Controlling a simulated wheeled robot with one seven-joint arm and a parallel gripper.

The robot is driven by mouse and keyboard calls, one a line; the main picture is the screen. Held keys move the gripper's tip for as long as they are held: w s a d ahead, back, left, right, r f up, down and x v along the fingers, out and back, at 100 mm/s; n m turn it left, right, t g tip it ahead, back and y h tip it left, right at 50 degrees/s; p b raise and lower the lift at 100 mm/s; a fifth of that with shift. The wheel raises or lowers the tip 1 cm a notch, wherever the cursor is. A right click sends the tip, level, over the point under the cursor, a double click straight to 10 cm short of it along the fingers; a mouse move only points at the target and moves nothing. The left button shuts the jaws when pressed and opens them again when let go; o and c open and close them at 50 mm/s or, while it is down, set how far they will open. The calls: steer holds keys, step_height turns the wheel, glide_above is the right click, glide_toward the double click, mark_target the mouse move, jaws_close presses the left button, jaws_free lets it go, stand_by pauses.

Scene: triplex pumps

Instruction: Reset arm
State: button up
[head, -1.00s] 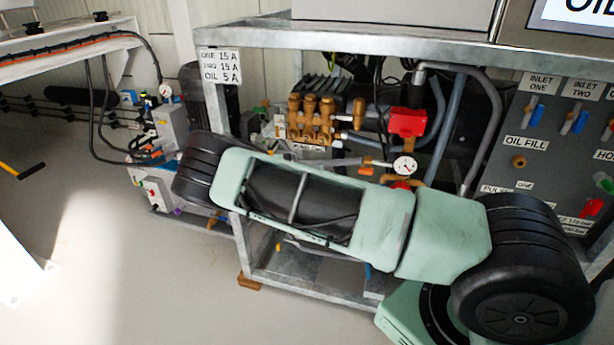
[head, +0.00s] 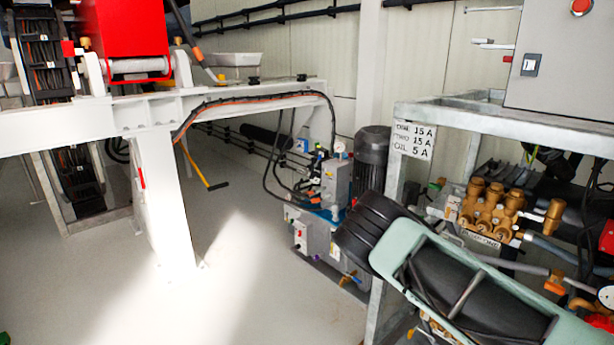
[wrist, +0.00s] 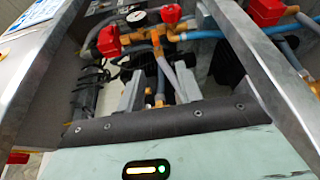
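My arm (head: 480,290), mint green with black joints, crosses the lower right of the head view in front of the pump frame. My gripper is out of the head view. In the wrist view my gripper (wrist: 158,78) shows two grey fingers standing apart, with nothing held between them. Beyond and between the fingers are brass pipe fittings and a grey hose. A round gauge (wrist: 136,17) and red valve parts (wrist: 109,41) lie farther off.
The metal pump frame (head: 455,112) with brass pump heads (head: 492,207) stands at the right. A small hydraulic unit (head: 318,238) stands left of it. A white steel stand (head: 165,205) holds a red block (head: 122,28). Open floor (head: 255,285) lies between.

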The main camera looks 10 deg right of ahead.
steer(key=s+a+r+n+t+y, duration=0.35)
steer(key=s+a+y, duration=0.3)
steer(key=a, duration=0.45)
steer(key=s+a+r+n+t+y, duration=0.2)
steer(key=s+a+r+n+y, duration=0.15)
steer(key=s+a+y, duration=0.6)
steer(key=s+a+r+n+t, duration=0.25)
steer(key=s+a+r, duration=0.2)
steer(key=s, duration=0.25)
steer(key=s+a+r+n+t, duration=0.1)
steer(key=s+a+r+n, duration=0.3)
steer(key=s, duration=0.3)
step_height(320, 180, up, 18)
steer(key=a+p, duration=0.1)
steer(key=p, duration=1.8)
steer(key=shift+a+f, duration=0.15)
steer(key=shift+f, duration=0.1)
